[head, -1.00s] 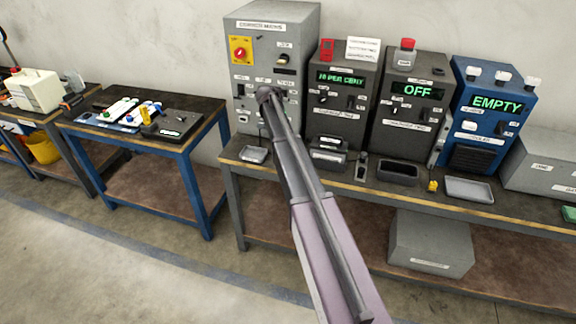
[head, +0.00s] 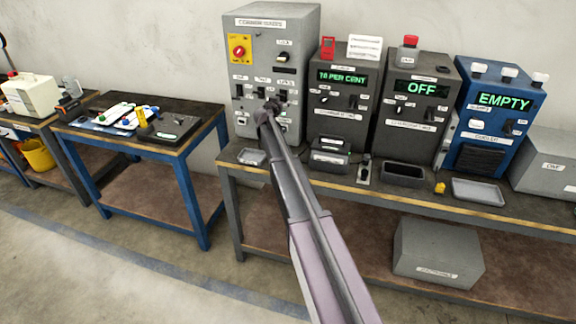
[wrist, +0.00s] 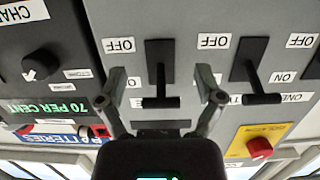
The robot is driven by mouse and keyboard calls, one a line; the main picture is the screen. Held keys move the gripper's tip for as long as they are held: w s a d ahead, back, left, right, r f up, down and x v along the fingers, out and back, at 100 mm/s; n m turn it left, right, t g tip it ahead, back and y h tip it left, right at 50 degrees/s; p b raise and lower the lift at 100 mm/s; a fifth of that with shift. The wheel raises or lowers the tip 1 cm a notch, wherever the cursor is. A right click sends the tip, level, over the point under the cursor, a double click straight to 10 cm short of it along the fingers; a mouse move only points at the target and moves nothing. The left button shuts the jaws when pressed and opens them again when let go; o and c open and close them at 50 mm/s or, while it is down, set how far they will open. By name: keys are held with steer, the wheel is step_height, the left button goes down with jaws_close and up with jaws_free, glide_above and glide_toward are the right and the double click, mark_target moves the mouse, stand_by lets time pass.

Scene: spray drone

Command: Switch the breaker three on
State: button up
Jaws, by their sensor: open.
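The grey mains cabinet (head: 296,30) stands at the left end of the bench, with a row of black breaker levers on its front. In the wrist view, which is turned over, the breaker lever nearest the charger (wrist: 160,102) lies between the fingers of my open gripper (wrist: 162,95). I see no clear contact. A second breaker lever (wrist: 262,99) is right of it, with a third partly at the edge. OFF labels are above ON labels there. I cannot tell the levers' positions surely. In the head view my gripper (head: 268,108) is at the panel's lower front, its fingers unclear.
A red knob on a yellow plate (head: 240,48) is on the cabinet. The charger (head: 343,78) reads 70 PER CENT beside it; further right are a unit showing OFF (head: 421,88) and a blue unit showing EMPTY (head: 503,99).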

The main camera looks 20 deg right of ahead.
steer(key=shift+w+f+t+h+b, duration=0.1)
steer(key=shift+f+t+h+b, duration=0.65)
steer(key=shift+b, duration=1.15)
steer(key=v, duration=1.4)
steer(key=s+d+f+g+y+p, duration=0.1)
steer(key=s+f+g, duration=0.2)
steer(key=s, duration=0.5)
steer(key=s+d+f+g+y+p, duration=0.1)
steer(key=s+f+g+p, duration=0.1)
steer(key=s, duration=0.6)
steer(key=shift+f+g, duration=0.75)
steer(key=shift+g, duration=0.5)
steer(key=shift+d, duration=0.15)
steer(key=s+a+f+n+g+y+p, duration=0.2)
steer(key=s+a, duration=0.4)
steer(key=s, duration=0.5)
steer(key=s+a+f+n+g+y+p, duration=0.2)
steer(key=s+a+n+g+y, duration=0.2)
steer(key=s, duration=0.8)
steer(key=a+n+y, duration=0.1)
steer(key=a+y, duration=0.1)
steer(key=y, duration=0.1)
steer(key=shift+f+g, duration=0.35)
steer(key=shift+g, duration=0.05)
